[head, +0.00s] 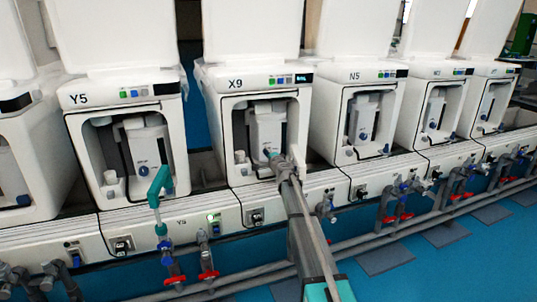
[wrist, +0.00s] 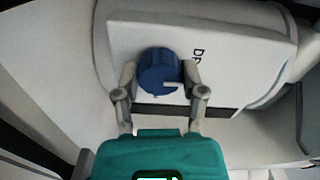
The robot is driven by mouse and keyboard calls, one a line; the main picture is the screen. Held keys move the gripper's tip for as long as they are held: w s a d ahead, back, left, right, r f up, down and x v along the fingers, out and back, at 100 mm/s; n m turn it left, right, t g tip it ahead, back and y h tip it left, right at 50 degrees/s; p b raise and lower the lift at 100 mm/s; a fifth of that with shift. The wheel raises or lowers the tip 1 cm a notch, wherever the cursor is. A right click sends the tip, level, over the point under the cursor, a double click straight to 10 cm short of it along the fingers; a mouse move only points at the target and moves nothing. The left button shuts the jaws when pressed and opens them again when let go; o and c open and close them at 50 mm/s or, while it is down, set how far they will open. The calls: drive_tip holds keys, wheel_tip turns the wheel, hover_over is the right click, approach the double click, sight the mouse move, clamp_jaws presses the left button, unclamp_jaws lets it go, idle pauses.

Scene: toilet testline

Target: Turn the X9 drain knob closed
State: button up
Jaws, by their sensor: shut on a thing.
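The X9 unit (head: 252,82) is a white machine in the middle of the row in the head view, with its label on the front panel. Its drain knob shows in the wrist view as a round blue knob (wrist: 158,72) on a white housing with partly visible dark lettering. My gripper (wrist: 159,80) is shut on the blue knob, with one finger on each side of it. In the head view my gripper (head: 272,156) reaches into the X9 recess and hides most of the knob.
The Y5 unit (head: 120,95) stands to the left and the N5 unit (head: 368,75) to the right. A teal pipe (head: 158,186) rises in front of Y5. Pipes with red and blue valves (head: 208,274) run along the front. Blue floor (head: 460,255) is open at the lower right.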

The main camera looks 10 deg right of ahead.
idle(0.4)
drive_tip(key=o, duration=1.2)
drive_tip(key=shift+c, duration=0.2)
drive_tip(key=s+d, duration=0.2)
drive_tip(key=s, duration=0.9)
drive_tip(key=shift+s, duration=0.4)
drive_tip(key=shift+d, duration=0.1)
